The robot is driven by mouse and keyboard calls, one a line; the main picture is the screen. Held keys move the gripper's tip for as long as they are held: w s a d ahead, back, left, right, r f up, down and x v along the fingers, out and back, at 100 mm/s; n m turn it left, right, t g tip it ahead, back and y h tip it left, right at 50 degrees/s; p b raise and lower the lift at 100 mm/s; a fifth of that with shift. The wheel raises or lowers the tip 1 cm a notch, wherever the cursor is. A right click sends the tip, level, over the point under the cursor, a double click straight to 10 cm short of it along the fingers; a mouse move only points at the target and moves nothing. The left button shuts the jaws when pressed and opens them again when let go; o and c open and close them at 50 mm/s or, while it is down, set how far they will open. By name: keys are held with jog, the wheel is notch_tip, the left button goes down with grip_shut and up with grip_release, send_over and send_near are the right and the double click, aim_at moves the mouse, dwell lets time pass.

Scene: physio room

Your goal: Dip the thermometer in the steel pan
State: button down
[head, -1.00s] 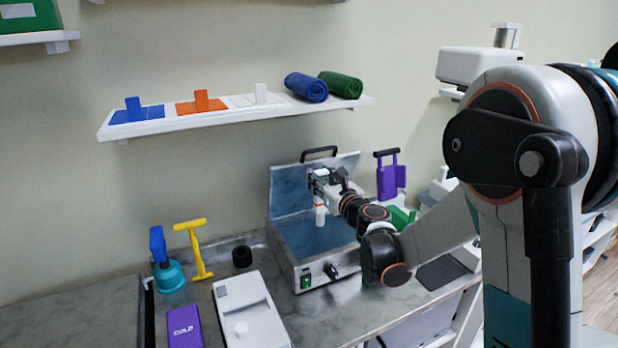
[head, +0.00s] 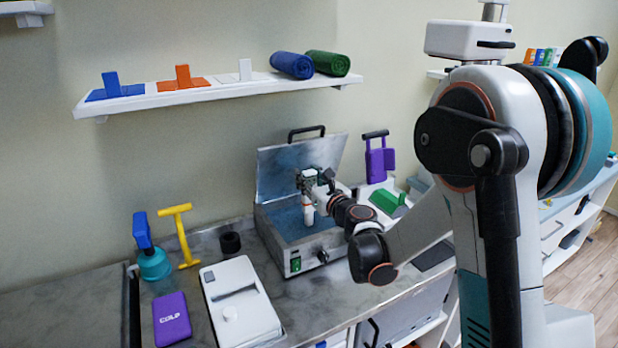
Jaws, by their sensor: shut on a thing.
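The steel pan (head: 283,262) is a square metal box on the counter with its hinged lid (head: 285,168) standing open at the back. A green switch and a black knob are on its front. I cannot tell whether the tip touches anything there. The fingers are small and partly hidden by the wrist.
Right of the pan are a purple handled item (head: 379,160) and a green block (head: 388,201). Left are a black ring (head: 230,242), a yellow T-shaped tool (head: 180,236), a teal and blue tool (head: 154,262), a white box (head: 238,305) and a purple cold pack (head: 171,318). A shelf (head: 175,98) hangs above.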

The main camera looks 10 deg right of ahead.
jog(key=shift+f+b, duration=2.15)
jog(key=shift+f, duration=0.6)
dwell(1.4)
jog(key=shift+r+p, duration=3.9)
jog(key=shift+r, duration=2.2)
jog(key=shift+f, duration=0.1)
